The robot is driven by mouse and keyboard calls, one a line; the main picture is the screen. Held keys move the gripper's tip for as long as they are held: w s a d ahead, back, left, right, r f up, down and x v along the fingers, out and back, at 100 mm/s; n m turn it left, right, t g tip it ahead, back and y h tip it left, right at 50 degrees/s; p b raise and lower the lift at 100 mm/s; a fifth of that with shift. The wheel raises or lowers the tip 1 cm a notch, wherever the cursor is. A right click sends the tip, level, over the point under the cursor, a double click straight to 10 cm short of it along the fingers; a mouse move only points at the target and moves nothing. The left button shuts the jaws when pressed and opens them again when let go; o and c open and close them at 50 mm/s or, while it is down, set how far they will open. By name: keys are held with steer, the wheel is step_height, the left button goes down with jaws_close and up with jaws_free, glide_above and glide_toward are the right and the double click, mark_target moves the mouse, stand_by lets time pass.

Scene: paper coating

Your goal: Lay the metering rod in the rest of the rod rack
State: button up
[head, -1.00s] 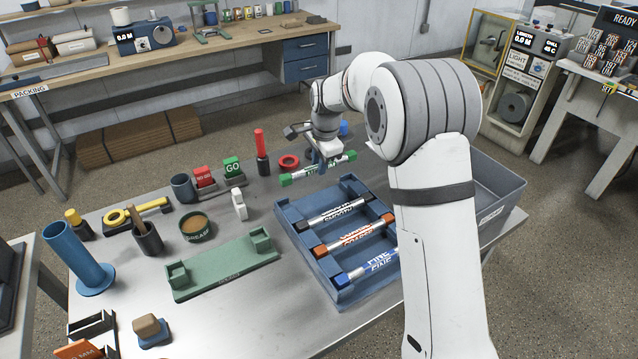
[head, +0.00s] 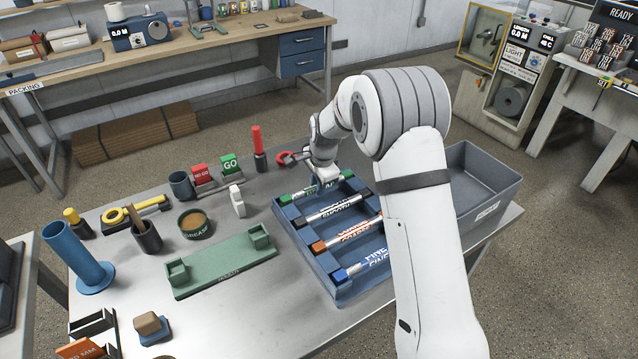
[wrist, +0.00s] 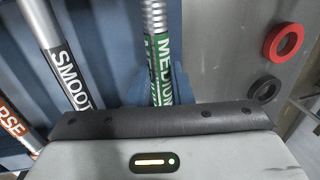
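The green-capped metering rod marked MEDIUM (head: 298,194) lies level along the far edge of the blue rod rack (head: 318,278), at its back slot; it also shows in the wrist view (wrist: 158,62). My gripper (head: 326,182) is over the rod from above, with its blue fingers on either side of the green label, apparently shut on it. The wrist body hides the lower fingers and the rod's near end, so I cannot tell whether the rod fully touches the rest. The black SMOOTH (head: 334,207), orange COARSE (head: 347,232) and blue FINE (head: 361,264) rods lie in the other slots.
A grey bin (head: 480,185) is to the right. A red ring (head: 285,158) and red marker (head: 258,148) stand behind the rack.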

steer(key=o, duration=0.5)
steer(key=shift+c, duration=0.2)
step_height(320, 180, up, 12)
steer(key=s+d+b, duration=0.1)
steer(key=s, duration=0.1)
steer(key=s+d+r+n, duration=0.5)
steer(key=s+d+r, duration=0.2)
steer(key=s+d, duration=0.45)
steer(key=s+d+f+n, duration=0.1)
steer(key=s+d+n, duration=0.2)
steer(key=s, duration=0.8)
steer(key=s+d+f+n+t+h, duration=0.1)
steer(key=s+d+n, duration=0.2)
steer(key=s, duration=0.7)
steer(key=shift+s+d, duration=0.4)
steer(key=shift+d, duration=0.05)
